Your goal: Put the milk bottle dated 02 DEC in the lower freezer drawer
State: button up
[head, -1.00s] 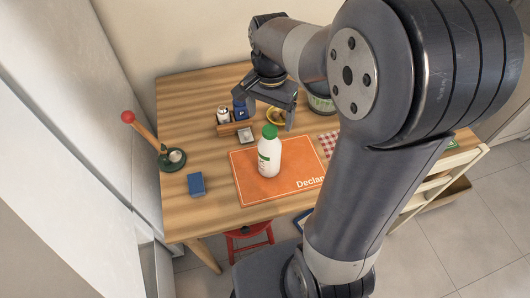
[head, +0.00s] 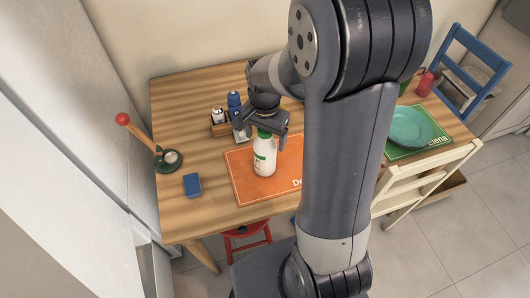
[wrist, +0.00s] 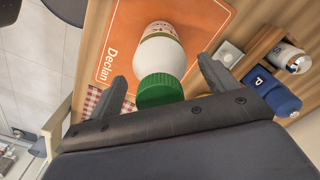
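A white milk bottle (head: 264,157) with a green cap stands upright on the orange placemat (head: 240,170) on the wooden table. No date can be read on its label. In the wrist view the bottle (wrist: 162,50) has its green cap (wrist: 160,90) toward me, between my two fingers. My gripper (head: 264,132) is open around the cap's height, with the fingers on either side and apart from the cap in the wrist view. The freezer drawer cannot be made out; only pale tall surfaces show at the left of the head view.
A blue box (head: 192,184) and a green-based item (head: 168,160) with a red-knobbed stick stand left of the placemat. A wooden caddy (head: 221,130) with shakers stands behind the bottle. A teal plate (head: 410,127) and a cream chair (head: 425,180) are at the right.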

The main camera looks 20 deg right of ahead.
grip_shut()
dwell(0.7)
